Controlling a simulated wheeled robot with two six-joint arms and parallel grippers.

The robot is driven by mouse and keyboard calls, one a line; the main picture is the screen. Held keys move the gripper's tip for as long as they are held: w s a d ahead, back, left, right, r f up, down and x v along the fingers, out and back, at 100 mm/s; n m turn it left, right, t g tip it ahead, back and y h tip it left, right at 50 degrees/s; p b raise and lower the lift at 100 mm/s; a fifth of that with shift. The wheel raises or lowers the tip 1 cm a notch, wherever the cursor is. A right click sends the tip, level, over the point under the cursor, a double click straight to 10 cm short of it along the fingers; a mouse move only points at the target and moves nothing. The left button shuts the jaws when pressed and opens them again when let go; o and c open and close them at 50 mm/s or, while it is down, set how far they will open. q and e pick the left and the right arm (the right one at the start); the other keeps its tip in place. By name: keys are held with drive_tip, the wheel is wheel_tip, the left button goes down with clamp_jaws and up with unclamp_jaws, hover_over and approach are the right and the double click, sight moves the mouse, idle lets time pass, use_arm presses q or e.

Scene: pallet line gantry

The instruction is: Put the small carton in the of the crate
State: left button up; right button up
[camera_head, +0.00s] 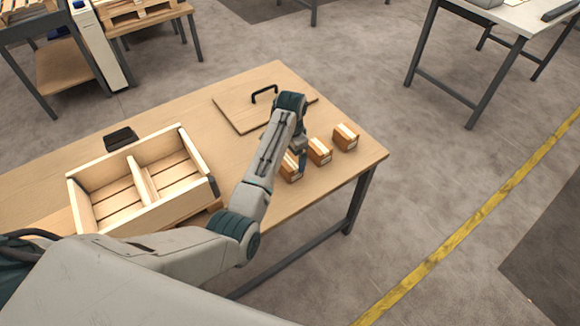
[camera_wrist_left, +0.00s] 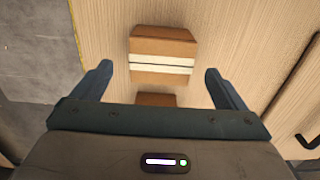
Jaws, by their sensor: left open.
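Three small brown cartons with white bands stand in a row on the table's right part: a near one (camera_head: 291,174) partly hidden by my gripper, a middle one (camera_head: 319,151) and a far one (camera_head: 345,137). My left gripper (camera_head: 301,160) is open and over the near end of the row. In the left wrist view, one carton (camera_wrist_left: 163,55) shows ahead of and between the open fingers (camera_wrist_left: 158,74); another (camera_wrist_left: 155,99) is mostly hidden by the gripper body. The wooden crate (camera_head: 152,217) stands at the left, open on top, with a divider making two compartments that look empty.
A flat wooden panel (camera_head: 236,113) with a black handle (camera_head: 264,94) lies behind my arm. A small black object (camera_head: 121,138) sits behind the crate. The wooden table (camera_head: 330,183) ends just right of the cartons. Other tables stand apart at the back.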

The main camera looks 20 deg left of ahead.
sight(291, 161)
use_arm(q)
drive_tip(key=shift+w+f+p, duration=0.15)
drive_tip(key=shift+f+p, duration=0.35)
drive_tip(key=shift+f, duration=2.65)
drive_tip(key=c, duration=1.2)
drive_tip(key=shift+c, duration=0.8)
drive_tip(key=shift+r, duration=0.15)
